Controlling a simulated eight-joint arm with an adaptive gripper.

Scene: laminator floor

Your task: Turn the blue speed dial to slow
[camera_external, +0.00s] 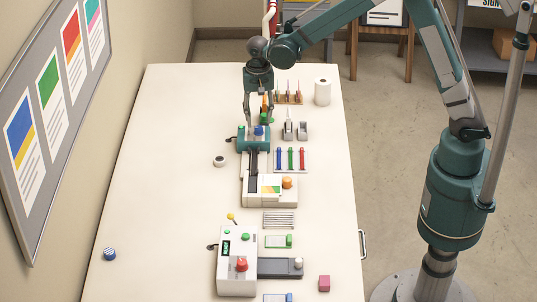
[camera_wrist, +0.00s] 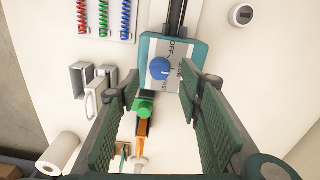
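The blue speed dial (camera_wrist: 160,69) sits on the grey label plate of a teal machine end (camera_wrist: 197,52) in the wrist view. The plate bears dark lettering; "OFF" is readable, the rest is hard to read. In the external view the dial (camera_external: 258,131) is on top of the teal end (camera_external: 244,145). My gripper (camera_wrist: 160,84) is open, its two green-padded fingers apart with the dial showing between their tips. In the external view my gripper (camera_external: 257,117) points down just above the dial, apparently not touching it. The dial's exact setting is too small to tell.
A green knob (camera_wrist: 144,108) stands close to the left finger. A tape dispenser (camera_wrist: 92,98), a paper roll (camera_wrist: 58,153) and a rack of coloured coils (camera_wrist: 105,18) lie nearby. A small round white device (camera_external: 219,161) sits left of the machine. The table's left side is mostly clear.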

